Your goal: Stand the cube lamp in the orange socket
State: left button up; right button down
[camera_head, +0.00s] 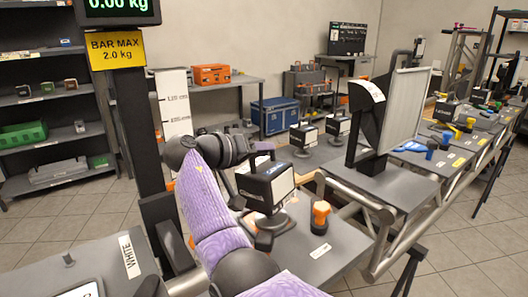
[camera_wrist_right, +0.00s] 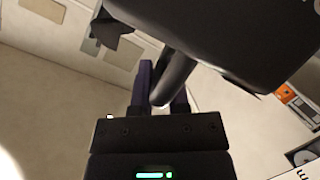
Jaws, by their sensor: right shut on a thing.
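In the head view, a cube lamp (camera_head: 268,187) with a black body, pale side panels and a blue label on top is above the near grey table. Its dark stem and foot show below it; I cannot tell whether the foot touches the table. My right gripper (camera_head: 242,201) reaches it from the left, partly hidden behind the lamp and my arm. In the wrist view, my right gripper (camera_wrist_right: 163,97) is shut on the lamp's dark stem, with the lamp's black body (camera_wrist_right: 225,35) above. An orange piece (camera_head: 320,213) with a dark base stands just right of the lamp. My left gripper is out of view.
Two similar cube lamps (camera_head: 303,135) (camera_head: 338,125) stand behind on the table. A large flat panel on a black stand (camera_head: 370,120) is at the right. A dark post with a scale display (camera_head: 118,8) rises at the left.

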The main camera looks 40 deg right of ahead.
dwell(0.3)
jog(key=shift+a+f, duration=0.1)
jog(key=shift+f, duration=0.1)
dwell(0.3)
jog(key=c, duration=0.5)
grip_release()
jog(key=shift+c, duration=0.2)
jog(key=shift+a+r, duration=0.1)
jog(key=shift+a, duration=0.1)
jog(key=p+v, duration=0.1)
jog(key=v, duration=0.8)
jog(key=shift+a+p, duration=0.25)
jog(key=shift+p, duration=0.05)
